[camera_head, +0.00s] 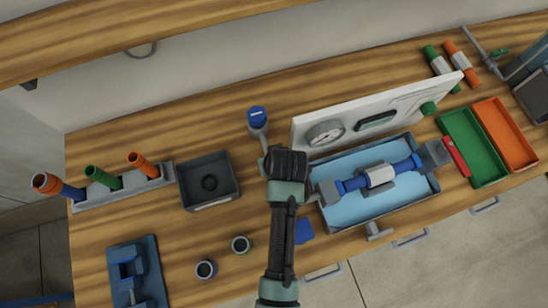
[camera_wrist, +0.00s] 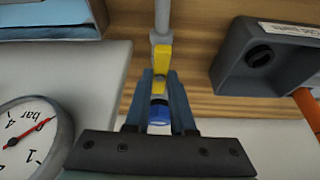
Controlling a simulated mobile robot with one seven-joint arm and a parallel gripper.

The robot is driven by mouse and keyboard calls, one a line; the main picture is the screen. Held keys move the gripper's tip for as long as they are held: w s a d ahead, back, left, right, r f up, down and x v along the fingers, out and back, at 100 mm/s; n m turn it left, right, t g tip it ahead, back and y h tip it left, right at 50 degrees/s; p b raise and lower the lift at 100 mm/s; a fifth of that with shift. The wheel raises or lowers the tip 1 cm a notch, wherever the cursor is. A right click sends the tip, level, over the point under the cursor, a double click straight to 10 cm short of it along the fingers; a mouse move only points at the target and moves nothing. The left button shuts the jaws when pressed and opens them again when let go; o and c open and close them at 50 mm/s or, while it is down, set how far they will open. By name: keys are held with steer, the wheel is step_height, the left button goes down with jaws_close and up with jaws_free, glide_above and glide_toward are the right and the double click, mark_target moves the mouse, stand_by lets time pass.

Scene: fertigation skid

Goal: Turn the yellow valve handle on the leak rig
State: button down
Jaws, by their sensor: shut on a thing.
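The yellow valve handle (camera_wrist: 162,62) shows in the wrist view, below a grey pipe (camera_wrist: 162,18). My gripper (camera_wrist: 163,82) is shut on the handle, with one dark blue finger on each side of it. A blue round part (camera_wrist: 159,113) sits between the fingers, nearer to the palm. In the head view my gripper (camera_head: 272,164) is at the left end of the leak rig's white panel (camera_head: 300,132), and my arm hides the handle there. The panel carries a round pressure gauge (camera_head: 325,133), which also shows in the wrist view (camera_wrist: 30,140).
A light blue tray (camera_head: 345,212) with a blue pipe assembly (camera_head: 380,176) lies right of my arm. A dark grey bin (camera_head: 190,188) stands to the left. A blue-topped grey post (camera_head: 257,117) stands just behind my gripper. Green (camera_head: 470,127) and orange (camera_head: 510,124) trays are at right.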

steer(key=m, duration=0.1)
steer(key=m+h+p, duration=0.1)
steer(key=m, duration=0.1)
steer(key=shift+a+r+m+h+p, duration=0.1)
steer(key=shift+a+m+h+p, duration=0.2)
steer(key=shift+m+p, duration=0.1)
steer(key=m+h, duration=0.1)
steer(key=m, duration=0.3)
steer(key=shift+w+a+m+h, duration=0.1)
steer(key=shift+a+m+h, duration=0.05)
steer(key=shift+m+h, duration=0.2)
steer(key=m, duration=0.2)
steer(key=m+g+h+b, duration=0.1)
steer(key=m, duration=0.1)
steer(key=shift+w+a+g+h, duration=0.1)
steer(key=shift+w+g+h, duration=0.05)
steer(key=shift+g+h, duration=0.15)
steer(key=shift+w+m+g+h+b, duration=0.15)
steer(key=shift+m+g+b, duration=0.25)
steer(key=shift+m, duration=0.8)
steer(key=shift+s+m+g+h+b, duration=0.1)
steer(key=shift+m+g+b, duration=0.3)
steer(key=shift+m, duration=0.75)
steer(key=c, duration=0.8)
jaws_free()
steer(key=shift+o, duration=0.2)
